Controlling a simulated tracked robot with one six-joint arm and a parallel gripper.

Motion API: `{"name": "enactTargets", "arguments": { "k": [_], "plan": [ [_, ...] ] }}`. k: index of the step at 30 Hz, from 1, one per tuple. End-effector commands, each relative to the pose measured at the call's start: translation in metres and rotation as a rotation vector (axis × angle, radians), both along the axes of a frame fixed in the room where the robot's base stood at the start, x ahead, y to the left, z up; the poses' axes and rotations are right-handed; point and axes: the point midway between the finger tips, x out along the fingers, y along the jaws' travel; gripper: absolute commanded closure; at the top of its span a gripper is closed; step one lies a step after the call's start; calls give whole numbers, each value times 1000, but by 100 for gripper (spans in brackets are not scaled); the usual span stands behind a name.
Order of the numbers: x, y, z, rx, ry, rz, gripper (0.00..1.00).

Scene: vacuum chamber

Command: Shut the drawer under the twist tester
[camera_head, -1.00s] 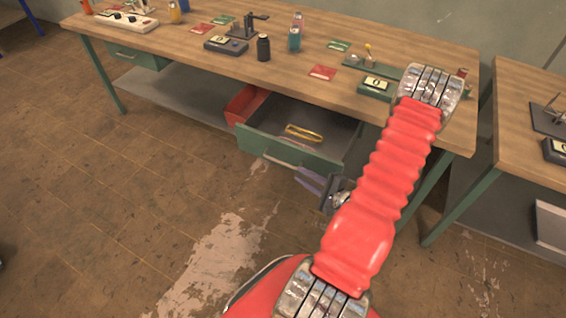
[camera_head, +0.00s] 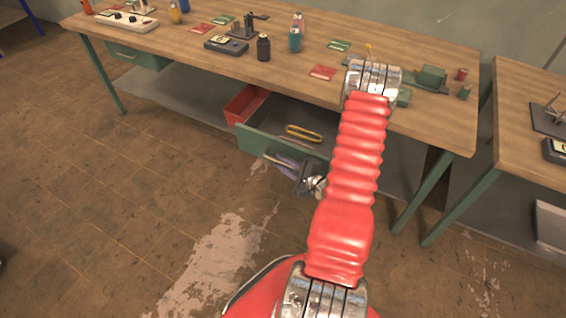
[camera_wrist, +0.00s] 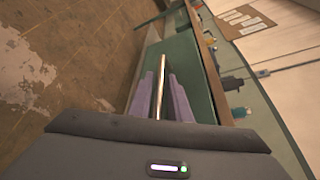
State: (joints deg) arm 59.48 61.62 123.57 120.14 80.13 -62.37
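The open drawer has a green front (camera_head: 262,142) and a grey inside, and it hangs out below the wooden bench; my arm hides its right part. A yellow loop-shaped object (camera_head: 303,133) lies in it. A green-based device (camera_head: 430,77), which may be the twist tester, stands on the bench's right part, partly behind my arm. My gripper (camera_head: 278,162) is at the drawer front. In the wrist view its purple fingers (camera_wrist: 164,98) are apart, with the metal handle bar (camera_wrist: 160,80) between them. I cannot tell whether they touch it.
A red bin (camera_head: 245,103) sits under the bench, left of the drawer. A shut green drawer (camera_head: 138,55) is at the bench's left end. Bottles, cards and instruments stand on the benchtop (camera_head: 180,40). A second bench (camera_head: 520,100) is at the right. The floor in front is clear.

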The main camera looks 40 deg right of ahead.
Motion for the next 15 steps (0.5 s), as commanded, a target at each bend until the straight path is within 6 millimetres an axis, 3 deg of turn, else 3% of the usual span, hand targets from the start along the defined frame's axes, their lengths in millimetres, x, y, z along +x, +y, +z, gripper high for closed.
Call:
{"name": "enactTargets", "arguments": {
  "k": [10, 15],
  "plan": [
    [3, 0, -1, 0, 0, 0, 84],
    [3, 0, -1, 0, 0, 0, 96]
  ]
}}
